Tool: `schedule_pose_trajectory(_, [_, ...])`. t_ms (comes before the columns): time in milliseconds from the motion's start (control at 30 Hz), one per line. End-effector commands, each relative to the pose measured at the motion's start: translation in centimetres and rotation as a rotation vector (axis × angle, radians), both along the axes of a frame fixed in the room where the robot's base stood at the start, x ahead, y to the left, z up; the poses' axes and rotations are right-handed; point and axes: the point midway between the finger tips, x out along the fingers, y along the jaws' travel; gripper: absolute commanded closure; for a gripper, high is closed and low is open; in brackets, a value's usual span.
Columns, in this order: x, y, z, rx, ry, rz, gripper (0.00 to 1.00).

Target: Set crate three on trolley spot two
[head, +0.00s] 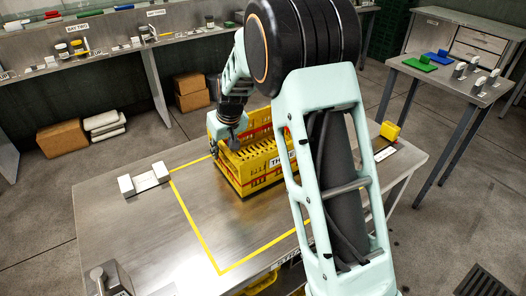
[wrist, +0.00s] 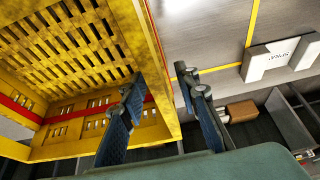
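A yellow crate (head: 262,177) with a red band and a label starting "TH" stands on a steel table (head: 125,215), at the back right part of a yellow outline. My arm hides its right part. My gripper (head: 228,147) is at the crate's left far wall. In the wrist view my gripper (wrist: 160,88) has one finger inside the crate (wrist: 70,50) and one outside, straddling the wall's rim. The fingers are apart, with a gap showing beside the rim. I cannot make out a trolley spot two.
A white block holder (head: 145,180) sits left of the outline and a yellow block (head: 390,131) at the table's right end. A grey device (head: 108,280) stands at the front left. Side benches (head: 455,85) hold small parts. Cardboard boxes (head: 62,138) lie on the floor.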

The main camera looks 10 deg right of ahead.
Motion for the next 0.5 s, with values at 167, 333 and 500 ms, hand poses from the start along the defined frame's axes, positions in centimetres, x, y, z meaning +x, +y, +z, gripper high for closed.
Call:
schedule_pose_trajectory(167, [0.6, 0.4, -2.2, 0.001, 0.003, 0.001, 0.71])
schedule_pose_trajectory(333, [0.9, 0.5, -2.6, 0.001, -0.001, 0.0, 0.71])
schedule_pose_trajectory(500, [0.9, 0.5, -2.6, 0.001, -0.001, 0.0, 0.71])
